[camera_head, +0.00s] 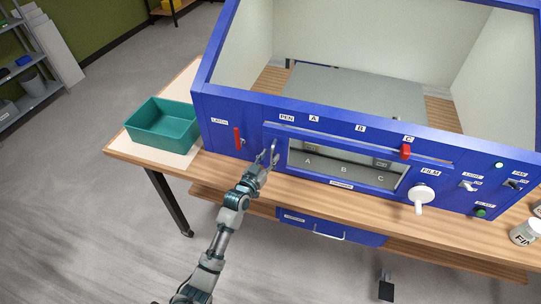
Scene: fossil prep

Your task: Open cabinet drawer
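The blue cabinet (240,108) stands on a wooden workbench. A blue drawer (300,222) with a pale bar handle (328,236) is under the benchtop and looks shut. The cabinet front also has a long recessed opening (345,168) marked A, B and C, with a small label below it too small to read. My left gripper (268,155) is in front of the cabinet, by the left end of that opening. Its fingers look apart with nothing between them; whether they touch the cabinet I cannot tell.
A teal bin (163,124) stands on the bench's left end. A red latch lever (239,138), red slider (405,151), white FILM knob (420,195) and switches are on the cabinet front. A white jar (524,232) is at right. A dark pedal (386,290) is on the floor.

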